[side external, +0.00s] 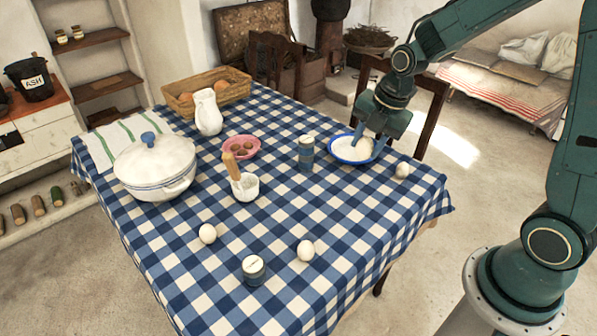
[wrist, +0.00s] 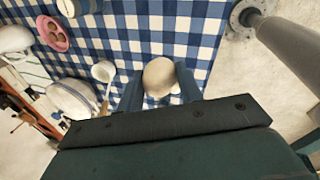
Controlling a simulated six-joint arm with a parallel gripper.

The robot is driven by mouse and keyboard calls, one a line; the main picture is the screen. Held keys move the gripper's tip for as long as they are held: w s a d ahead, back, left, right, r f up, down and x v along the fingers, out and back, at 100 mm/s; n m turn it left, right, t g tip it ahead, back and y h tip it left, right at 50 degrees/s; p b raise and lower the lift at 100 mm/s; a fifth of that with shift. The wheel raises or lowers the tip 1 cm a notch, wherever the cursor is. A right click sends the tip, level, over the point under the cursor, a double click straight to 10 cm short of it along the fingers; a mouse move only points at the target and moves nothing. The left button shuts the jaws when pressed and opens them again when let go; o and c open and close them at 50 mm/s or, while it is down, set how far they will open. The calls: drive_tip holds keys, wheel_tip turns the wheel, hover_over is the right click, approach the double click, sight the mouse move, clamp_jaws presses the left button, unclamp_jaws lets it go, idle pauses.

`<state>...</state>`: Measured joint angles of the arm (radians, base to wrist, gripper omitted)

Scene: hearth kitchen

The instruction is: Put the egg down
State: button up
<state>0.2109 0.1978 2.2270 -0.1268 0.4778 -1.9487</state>
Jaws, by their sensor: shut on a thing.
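My gripper (side external: 369,138) points down over the blue-rimmed white bowl (side external: 336,158) at the table's right end in the side view. In the wrist view, a pale beige egg (wrist: 159,76) sits between my two fingers (wrist: 160,90), and the gripper is shut on it. In the side view I cannot pick this egg out from the fingers and the white bowl. Three other white eggs lie on the cloth: one right of the bowl (side external: 402,170), one at the front (side external: 305,250) and one at front left (side external: 208,233).
A lidded pot (side external: 155,165), jug (side external: 208,112) and basket (side external: 235,88) stand beyond. Another canister (side external: 254,270) is in front. Checked cloth (side external: 330,215) is clear mid-right.

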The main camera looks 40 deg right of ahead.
drive_tip(key=w+d+r+m, duration=0.1)
drive_tip(key=w+d, duration=0.6)
drive_tip(key=w, duration=0.4)
drive_tip(key=m, duration=0.1)
hover_over(340, 153)
drive_tip(key=s, duration=0.1)
drive_tip(key=shift+f+h, duration=0.1)
drive_tip(key=shift+h, duration=0.2)
drive_tip(key=shift+f, duration=0.15)
wheel_tip(340, 153, down, 20)
drive_tip(key=shift+r, duration=0.15)
idle(0.5)
drive_tip(key=o, duration=0.4)
drive_tip(key=shift+o, duration=0.2)
drive_tip(key=shift+f, duration=0.2)
drive_tip(key=shift+r, duration=0.15)
